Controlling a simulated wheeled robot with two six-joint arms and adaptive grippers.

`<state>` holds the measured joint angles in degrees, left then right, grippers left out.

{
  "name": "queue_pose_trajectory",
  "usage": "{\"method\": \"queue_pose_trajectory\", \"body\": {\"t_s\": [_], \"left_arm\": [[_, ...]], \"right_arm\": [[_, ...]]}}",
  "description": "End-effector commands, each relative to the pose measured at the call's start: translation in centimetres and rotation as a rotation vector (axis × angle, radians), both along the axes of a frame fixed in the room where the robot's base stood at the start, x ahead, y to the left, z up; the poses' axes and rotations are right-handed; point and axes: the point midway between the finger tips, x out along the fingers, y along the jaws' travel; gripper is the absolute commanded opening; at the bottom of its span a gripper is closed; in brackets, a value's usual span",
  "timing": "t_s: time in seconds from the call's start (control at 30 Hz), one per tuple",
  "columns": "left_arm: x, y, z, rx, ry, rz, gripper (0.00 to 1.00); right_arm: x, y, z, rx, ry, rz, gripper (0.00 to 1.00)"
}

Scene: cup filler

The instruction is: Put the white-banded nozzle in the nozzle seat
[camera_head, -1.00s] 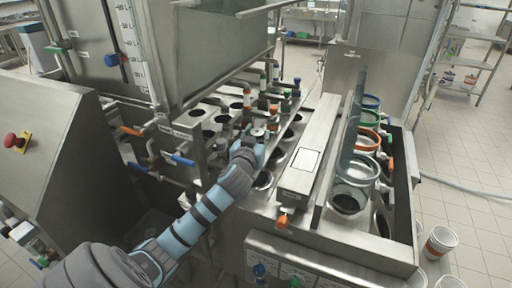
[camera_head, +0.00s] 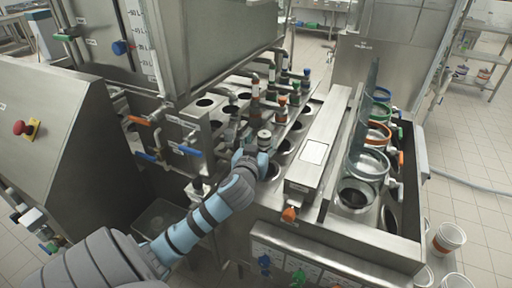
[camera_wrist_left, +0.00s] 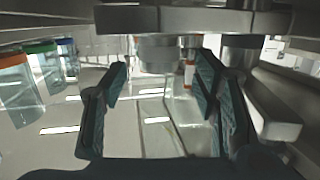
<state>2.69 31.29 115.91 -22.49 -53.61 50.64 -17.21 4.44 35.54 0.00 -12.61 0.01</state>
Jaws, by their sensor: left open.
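My left gripper (camera_head: 252,157) is open over the steel counter. In the left wrist view its two blue-grey pads (camera_wrist_left: 160,88) stand apart with nothing held between them. A grey cylindrical part (camera_head: 264,138) with a pale top stands just beyond the fingertips. In the wrist view a grey cylinder (camera_wrist_left: 160,55) shows ahead, above the gap. Farther back stands a row of dark nozzles; one with a pale band (camera_head: 271,70) looks like the white-banded nozzle. I cannot tell which opening is the nozzle seat. My right gripper does not show.
Nozzles with orange (camera_head: 282,101), green and blue (camera_head: 307,73) marks stand close together behind the gripper. A raised steel beam (camera_head: 318,150) and clear cups with coloured rims (camera_head: 370,163) lie to the right. A large steel tank (camera_head: 215,45) overhangs on the left.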

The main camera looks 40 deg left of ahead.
Motion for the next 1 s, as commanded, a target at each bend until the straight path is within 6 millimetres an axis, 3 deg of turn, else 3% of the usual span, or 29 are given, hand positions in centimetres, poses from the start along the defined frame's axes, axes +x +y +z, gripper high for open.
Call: {"method": "queue_pose_trajectory", "body": {"t_s": [0.13,0.3,0.9,1.0], "left_arm": [[-3.3,-1.9,0.6,0.0,0.001,-0.002,0.55],[-5.8,-3.2,1.1,0.0,0.0,0.0,0.55],[-6.3,-3.4,1.1,0.0,0.0,0.001,0.55],[-7.0,-3.8,-0.4,-0.009,0.054,0.001,0.55]], "right_arm": [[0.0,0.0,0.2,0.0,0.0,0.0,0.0],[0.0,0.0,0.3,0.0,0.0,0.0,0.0],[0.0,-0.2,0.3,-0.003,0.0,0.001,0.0],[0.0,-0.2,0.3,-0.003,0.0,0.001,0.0]]}}
